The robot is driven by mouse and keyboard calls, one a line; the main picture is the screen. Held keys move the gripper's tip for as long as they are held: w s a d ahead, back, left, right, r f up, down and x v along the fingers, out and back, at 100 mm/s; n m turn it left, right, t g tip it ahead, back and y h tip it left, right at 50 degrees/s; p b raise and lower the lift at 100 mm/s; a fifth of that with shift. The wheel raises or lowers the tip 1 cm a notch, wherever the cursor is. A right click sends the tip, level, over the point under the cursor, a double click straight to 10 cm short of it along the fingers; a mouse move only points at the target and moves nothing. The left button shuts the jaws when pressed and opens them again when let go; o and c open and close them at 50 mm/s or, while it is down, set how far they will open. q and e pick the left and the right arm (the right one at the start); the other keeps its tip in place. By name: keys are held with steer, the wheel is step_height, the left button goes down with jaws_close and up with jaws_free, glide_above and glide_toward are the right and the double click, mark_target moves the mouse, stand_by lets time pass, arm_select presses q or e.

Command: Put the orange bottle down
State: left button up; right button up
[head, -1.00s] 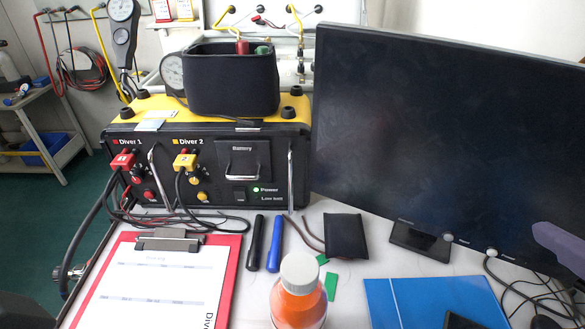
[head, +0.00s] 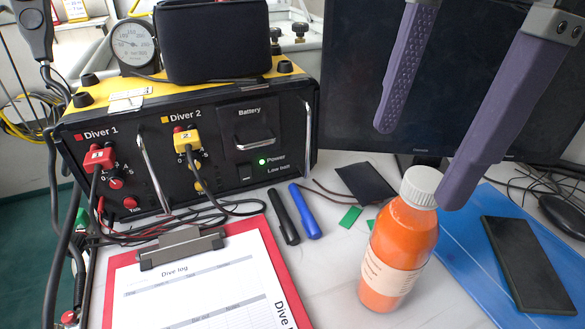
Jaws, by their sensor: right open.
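The orange bottle (head: 400,245) with a white cap and a pale label stands upright on the white table (head: 335,285), at the left edge of the blue folder. My right gripper (head: 415,165) is open, its two purple fingers pointing down from the top right. One fingertip is behind and above the bottle; the other overlaps the right side of the cap in the picture. Whether it touches the cap I cannot tell. Nothing is held between the fingers. My left gripper is not in the head view.
A red clipboard (head: 112,290) with a dive log lies left of the bottle. Black and blue markers (head: 306,212) and a dark wallet (head: 362,183) lie behind. A black phone (head: 528,265) rests on the blue folder (head: 470,240). The diver panel (head: 225,105) and monitor (head: 340,90) stand at the back.

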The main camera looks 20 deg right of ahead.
mark_target(416, 206)
steer(key=d+h, duration=0.1)
steer(key=d, duration=0.2)
steer(key=shift+w+f+h, duration=0.2)
steer(key=shift+w+h, duration=0.2)
step_height(416, 206, down, 4)
steer(key=shift+r, duration=0.25)
step_height(416, 206, down, 6)
steer(key=shift+r+p, duration=0.15)
steer(key=shift+p, duration=0.5)
jaws_close()
